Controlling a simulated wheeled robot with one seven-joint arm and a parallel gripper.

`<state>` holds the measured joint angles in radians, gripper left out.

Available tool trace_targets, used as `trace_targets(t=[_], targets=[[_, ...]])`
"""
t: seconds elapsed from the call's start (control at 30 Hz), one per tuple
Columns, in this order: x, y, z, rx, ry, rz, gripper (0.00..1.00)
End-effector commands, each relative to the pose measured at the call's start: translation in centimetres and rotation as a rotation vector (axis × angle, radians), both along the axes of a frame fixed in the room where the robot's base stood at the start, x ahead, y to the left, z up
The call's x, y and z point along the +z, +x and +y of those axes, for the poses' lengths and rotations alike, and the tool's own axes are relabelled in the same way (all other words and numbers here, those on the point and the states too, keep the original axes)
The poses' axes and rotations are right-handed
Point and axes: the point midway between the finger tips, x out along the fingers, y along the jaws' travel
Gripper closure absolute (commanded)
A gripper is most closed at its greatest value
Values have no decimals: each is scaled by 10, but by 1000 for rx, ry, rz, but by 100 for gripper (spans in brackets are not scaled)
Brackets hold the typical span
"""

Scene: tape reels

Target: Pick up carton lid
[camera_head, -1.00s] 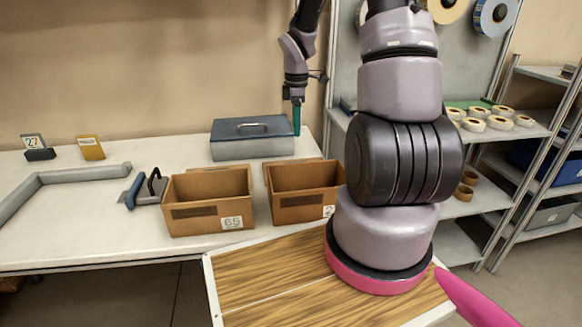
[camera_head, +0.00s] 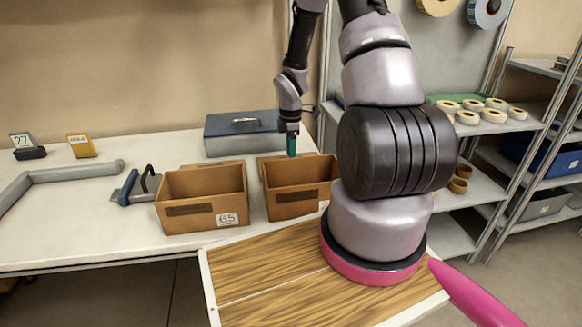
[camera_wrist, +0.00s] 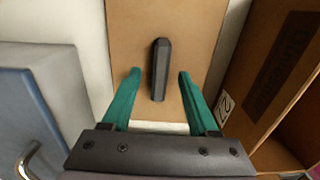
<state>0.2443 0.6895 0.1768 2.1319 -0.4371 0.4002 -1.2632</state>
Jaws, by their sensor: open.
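The carton lid (camera_wrist: 130,60) is a flat brown board with a raised black bar handle (camera_wrist: 160,70) in its middle, seen in the wrist view. My gripper (camera_wrist: 157,75) is open, with one teal finger on each side of the handle and a gap on both sides. The fingers do not appear to touch the handle. In the head view my gripper (camera_head: 291,150) points down at the back of the right carton (camera_head: 300,200). The lid cannot be clearly made out there, largely hidden behind the cartons.
The left carton (camera_head: 200,207), labelled 65, stands beside the right one on the white table (camera_head: 80,225). A grey box with a blue top (camera_head: 240,130) is close behind; it shows left of the lid in the wrist view (camera_wrist: 45,95). A carton wall (camera_wrist: 275,60) is close right.

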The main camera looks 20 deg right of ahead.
Motion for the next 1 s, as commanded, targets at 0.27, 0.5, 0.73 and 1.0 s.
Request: trace_targets(t=[0.27, 0.5, 0.73, 1.0], targets=[[-5, 0, 0, -2, -1, 0, 40], [-5, 0, 0, -2, 0, 0, 100], [-5, 0, 0, -2, 0, -1, 100], [29, 1, -1, -4, -1, -6, 100]])
